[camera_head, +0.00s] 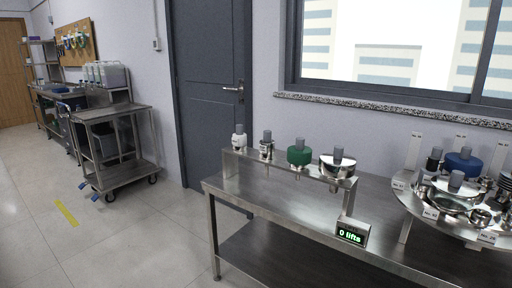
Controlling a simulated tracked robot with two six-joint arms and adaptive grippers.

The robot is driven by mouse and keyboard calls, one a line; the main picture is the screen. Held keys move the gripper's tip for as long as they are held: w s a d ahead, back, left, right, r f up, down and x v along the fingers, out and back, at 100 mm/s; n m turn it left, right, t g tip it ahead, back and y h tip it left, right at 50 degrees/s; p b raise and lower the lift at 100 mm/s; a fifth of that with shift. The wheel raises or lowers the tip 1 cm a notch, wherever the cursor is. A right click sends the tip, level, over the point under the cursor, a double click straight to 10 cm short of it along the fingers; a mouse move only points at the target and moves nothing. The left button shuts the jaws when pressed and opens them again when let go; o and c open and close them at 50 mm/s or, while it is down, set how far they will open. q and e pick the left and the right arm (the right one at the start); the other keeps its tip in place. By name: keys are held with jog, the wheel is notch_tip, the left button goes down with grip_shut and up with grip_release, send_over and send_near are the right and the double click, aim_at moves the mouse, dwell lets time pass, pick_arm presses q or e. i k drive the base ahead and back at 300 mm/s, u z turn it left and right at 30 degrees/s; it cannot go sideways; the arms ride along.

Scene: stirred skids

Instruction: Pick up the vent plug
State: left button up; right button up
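No part is clearly marked as the vent plug, so I cannot tell which one it is. On a raised metal rack on the steel bench stand a white part (239,138), a small metal part (266,146), a green part (299,153) and a wide metal part (337,164), each with a grey knob on top. On a round stand at the right are a blue part (464,162), a dark part (434,159) and a metal dish-like part (451,191) with a grey knob. Neither of my grippers is in view.
The steel bench (375,213) has bare room between rack and round stand (411,205). A display (352,231) reading "0 lifts" stands at the rack's right front. Small numbered tags surround the stand. A steel cart (113,112) stands left of a grey door (208,90); floor between is clear.

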aim_at(239, 139)
jog(key=u, duration=0.35)
jog(key=i, duration=0.8)
jog(key=z, duration=1.4)
jog(key=i, duration=0.2)
jog(key=z, duration=2.4)
